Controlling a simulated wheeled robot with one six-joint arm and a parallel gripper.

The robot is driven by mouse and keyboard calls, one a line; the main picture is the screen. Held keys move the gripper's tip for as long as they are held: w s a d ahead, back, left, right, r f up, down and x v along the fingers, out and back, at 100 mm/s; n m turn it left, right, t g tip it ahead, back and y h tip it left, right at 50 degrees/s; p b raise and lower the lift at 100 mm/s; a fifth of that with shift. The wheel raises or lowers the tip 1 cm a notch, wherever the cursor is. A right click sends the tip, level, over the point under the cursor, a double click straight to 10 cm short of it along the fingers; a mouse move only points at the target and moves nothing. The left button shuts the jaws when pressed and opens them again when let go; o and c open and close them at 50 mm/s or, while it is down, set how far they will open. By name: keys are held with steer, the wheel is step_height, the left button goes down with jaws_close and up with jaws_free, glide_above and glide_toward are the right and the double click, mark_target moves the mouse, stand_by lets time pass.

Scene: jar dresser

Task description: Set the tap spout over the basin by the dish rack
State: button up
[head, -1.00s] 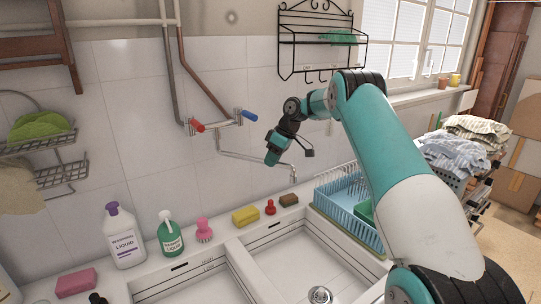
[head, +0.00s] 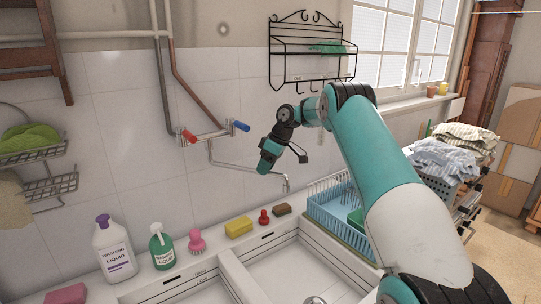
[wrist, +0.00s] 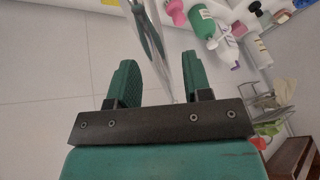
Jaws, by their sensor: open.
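The wall tap (head: 208,136) has a red handle on the left and a blue one on the right. Its thin metal spout (head: 235,167) runs right along the tiles and ends in a downturned tip above the back ledge in the picture. My gripper (head: 264,168) is open beside the spout near its tip. In the wrist view, the spout (wrist: 155,45) appears between the two green fingers (wrist: 162,85); contact cannot be told. The basin by the dish rack (head: 295,272) is at the lower right, partly cut off. The blue dish rack (head: 328,206) stands right of it.
The left basin (head: 190,292) is beside it. A black wire shelf (head: 312,66) hangs above my gripper.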

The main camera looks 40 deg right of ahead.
steer(key=p+v, duration=0.6)
steer(key=v, duration=0.5)
steer(key=s+a+r+b, duration=0.15)
steer(key=a+b, duration=0.55)
steer(key=a, duration=1.1)
steer(key=s+a+f+g+b, duration=0.2)
steer(key=s+a+b, duration=0.4)
steer(key=s+a, duration=0.75)
steer(key=s+a+f+b, duration=0.3)
steer(key=s+f, duration=0.3)
steer(key=s, duration=0.5)
steer(key=s+a+f+b, duration=0.3)
steer(key=s+a+f, duration=0.1)
steer(key=s, duration=0.7)
steer(key=shift+f+g, duration=0.3)
steer(key=shift+f, duration=0.55)
